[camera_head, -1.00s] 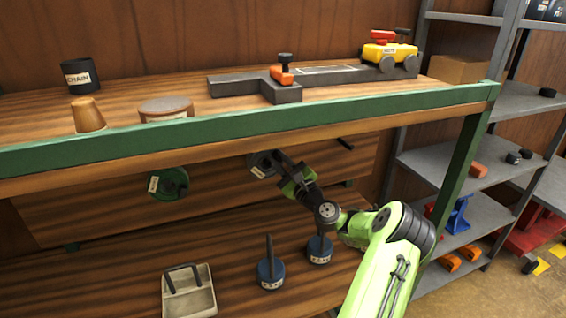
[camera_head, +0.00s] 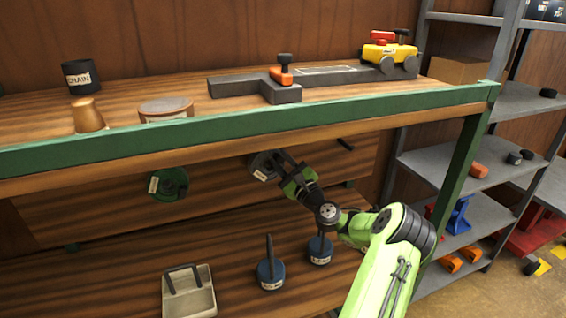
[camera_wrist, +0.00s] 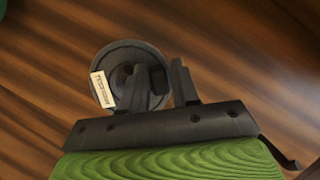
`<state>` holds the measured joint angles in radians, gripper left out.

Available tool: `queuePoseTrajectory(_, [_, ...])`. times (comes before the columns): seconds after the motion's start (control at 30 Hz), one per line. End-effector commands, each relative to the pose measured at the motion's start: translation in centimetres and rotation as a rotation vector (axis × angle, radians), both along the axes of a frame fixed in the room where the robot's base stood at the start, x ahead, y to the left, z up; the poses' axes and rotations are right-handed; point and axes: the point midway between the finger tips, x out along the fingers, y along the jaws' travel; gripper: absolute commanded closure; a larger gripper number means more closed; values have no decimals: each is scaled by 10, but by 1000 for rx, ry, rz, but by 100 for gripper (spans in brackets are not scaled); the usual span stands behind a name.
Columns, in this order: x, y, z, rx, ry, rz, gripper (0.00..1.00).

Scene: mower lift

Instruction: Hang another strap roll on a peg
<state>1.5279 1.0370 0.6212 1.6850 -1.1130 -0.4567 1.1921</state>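A grey strap roll (camera_head: 261,166) with a pale label is at the board under the upper shelf, and it also shows in the wrist view (camera_wrist: 108,62). It appears to hang on a peg, whose seat is mostly hidden by my fingers. My gripper (camera_head: 279,161) is right in front of it. In the wrist view my gripper (camera_wrist: 160,80) has its two fingers apart, with a dark stub between them; contact is unclear. A green strap roll (camera_head: 174,184) hangs to the left. A bare dark peg (camera_head: 345,144) sticks out to the right.
The green-edged upper shelf (camera_head: 230,127) overhangs the board closely above my arm. Below, two blue weighted posts (camera_head: 271,274) (camera_head: 320,250) and a grey handled tray (camera_head: 189,298) stand on the lower wooden surface. A grey rack (camera_head: 470,170) stands at right.

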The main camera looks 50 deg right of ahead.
Motion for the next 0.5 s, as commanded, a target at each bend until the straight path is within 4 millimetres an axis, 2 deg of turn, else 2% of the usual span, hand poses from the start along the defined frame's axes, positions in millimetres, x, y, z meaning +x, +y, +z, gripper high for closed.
queuePoseTrajectory(0.03, [2,3,-12,8,27,10,50])
queuePoseTrajectory(0.17, [-1,3,-15,10,31,9,50])
queuePoseTrajectory(0.23, [-10,4,-18,11,30,7,50])
queuePoseTrajectory(0.5, [-80,19,-34,11,14,-1,50])
